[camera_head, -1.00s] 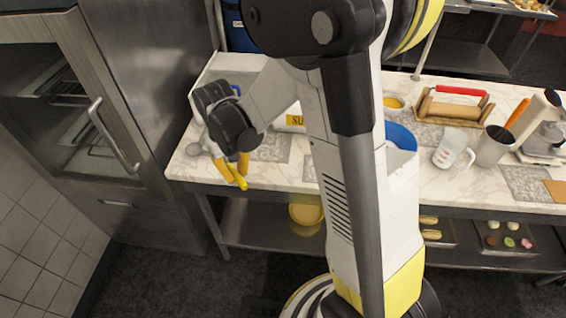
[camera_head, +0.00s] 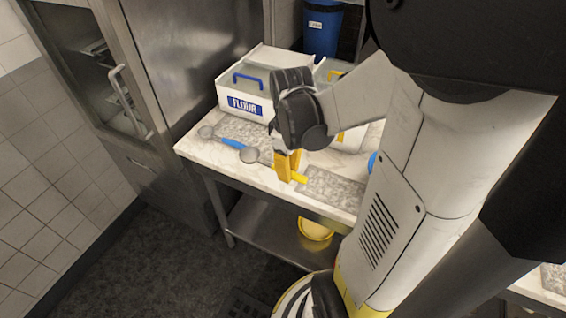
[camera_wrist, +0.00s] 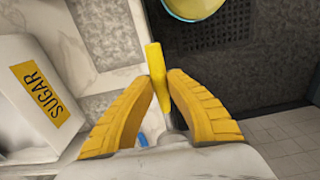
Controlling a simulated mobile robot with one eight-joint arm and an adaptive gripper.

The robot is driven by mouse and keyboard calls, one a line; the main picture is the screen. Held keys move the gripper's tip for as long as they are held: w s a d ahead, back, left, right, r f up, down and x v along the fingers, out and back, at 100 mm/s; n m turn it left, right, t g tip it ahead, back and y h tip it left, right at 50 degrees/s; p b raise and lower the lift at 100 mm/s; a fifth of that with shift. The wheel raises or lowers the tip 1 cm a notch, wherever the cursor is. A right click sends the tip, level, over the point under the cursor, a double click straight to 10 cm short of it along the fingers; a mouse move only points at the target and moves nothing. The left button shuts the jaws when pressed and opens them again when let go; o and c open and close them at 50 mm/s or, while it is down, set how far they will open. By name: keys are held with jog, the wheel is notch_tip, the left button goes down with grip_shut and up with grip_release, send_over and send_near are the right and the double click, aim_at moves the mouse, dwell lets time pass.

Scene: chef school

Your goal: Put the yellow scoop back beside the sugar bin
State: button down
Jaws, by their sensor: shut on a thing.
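My gripper (camera_head: 287,168) is shut on the yellow scoop at the front of the marble counter. The scoop's yellow handle (camera_head: 300,179) sticks out to the right of the fingers, near the counter's front edge. A round metal bowl to the left of the fingers seems to be the scoop's. In the wrist view the yellow handle (camera_wrist: 155,72) passes between the yellow fingers (camera_wrist: 164,100). The white sugar bin (camera_wrist: 22,118) is left of the gripper there; in the head view my arm mostly hides it. Whether the scoop touches the counter is unclear.
A white flour bin (camera_head: 237,84) stands at the back left. A blue-handled scoop (camera_head: 232,143) lies before it, close to the held scoop's bowl. A speckled grey patch (camera_head: 335,189) lies right of the gripper. A yellow bucket (camera_head: 316,229) is on the lower shelf.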

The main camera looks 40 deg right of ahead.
jog(key=shift+s+d+r, duration=0.15)
jog(key=shift+s+d, duration=0.25)
jog(key=shift+s, duration=0.15)
jog(key=shift+d+f, duration=0.2)
jog(key=shift+d, duration=0.1)
jog(key=b, duration=0.4)
send_over(298, 171)
jog(key=shift+n, duration=0.3)
notch_tip(298, 171, down, 7)
jog(key=shift+d+r, duration=0.1)
jog(key=shift+r, duration=0.1)
jog(key=shift+f+b, duration=0.9)
jog(key=shift+f, duration=1.05)
jog(key=shift+f, duration=0.15)
jog(key=c, duration=1.5)
grip_release()
jog(key=shift+o, duration=0.3)
